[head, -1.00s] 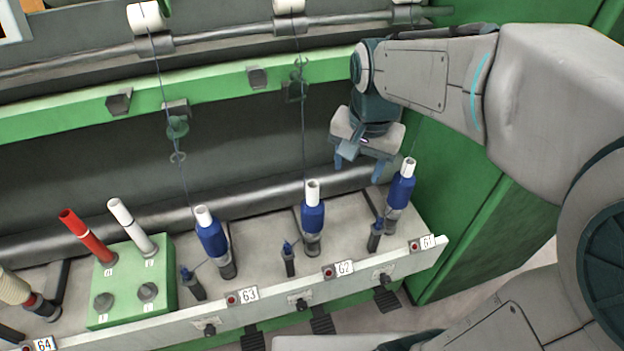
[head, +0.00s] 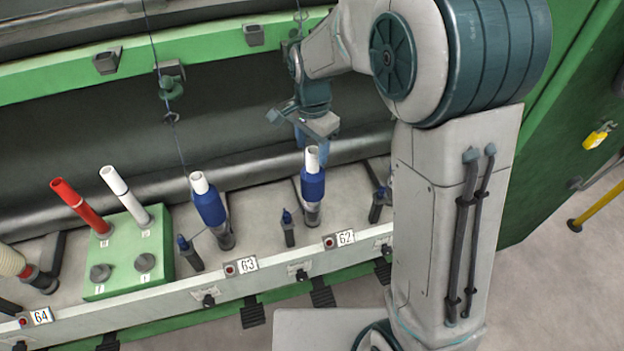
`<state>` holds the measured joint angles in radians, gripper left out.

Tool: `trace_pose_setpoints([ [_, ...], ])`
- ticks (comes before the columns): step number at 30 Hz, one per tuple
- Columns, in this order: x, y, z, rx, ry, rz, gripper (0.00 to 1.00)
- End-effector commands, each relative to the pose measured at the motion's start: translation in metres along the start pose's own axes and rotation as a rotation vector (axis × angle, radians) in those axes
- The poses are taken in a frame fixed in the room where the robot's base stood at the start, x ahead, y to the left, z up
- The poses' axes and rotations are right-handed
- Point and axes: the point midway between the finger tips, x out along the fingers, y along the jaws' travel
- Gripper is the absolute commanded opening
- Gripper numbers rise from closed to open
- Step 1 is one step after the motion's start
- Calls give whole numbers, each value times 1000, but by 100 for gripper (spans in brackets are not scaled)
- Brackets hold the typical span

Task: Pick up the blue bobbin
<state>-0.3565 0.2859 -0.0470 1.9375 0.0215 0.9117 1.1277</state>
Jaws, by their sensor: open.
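Two blue bobbins with white tube tops stand slightly tilted on spindles along the machine rail. One blue bobbin (head: 312,186) is at the 62 label (head: 345,237), and another blue bobbin (head: 209,207) is at the 63 label (head: 247,264). A third, at the right end, is almost wholly hidden behind my arm. My gripper (head: 311,144) is open and hangs just above the bobbin at 62, its fingers close to the white tube top. The exact gap between fingers and tube is hard to tell.
A green block (head: 130,255) at left carries a red tube (head: 80,205), a white tube (head: 124,193) and dark knobs. Short dark posts (head: 288,229) stand beside the bobbins. A thread guide (head: 171,88) hangs at upper left. A green beam (head: 190,50) crosses behind.

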Motion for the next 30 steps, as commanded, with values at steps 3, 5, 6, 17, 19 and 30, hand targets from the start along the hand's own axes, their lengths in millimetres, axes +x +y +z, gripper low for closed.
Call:
trace_pose_setpoints([
  [3, 7, 0, 0, 0, 0, 0, 54],
  [5, 11, 1, 0, 0, 0, 0, 54],
  [6, 16, 2, -1, 0, -1, 1, 54],
  [17, 58, 4, -2, 0, 0, -1, 54],
  [19, 58, 4, -2, 0, 0, -2, 54],
  [30, 59, 4, -2, 0, 0, -1, 0],
])
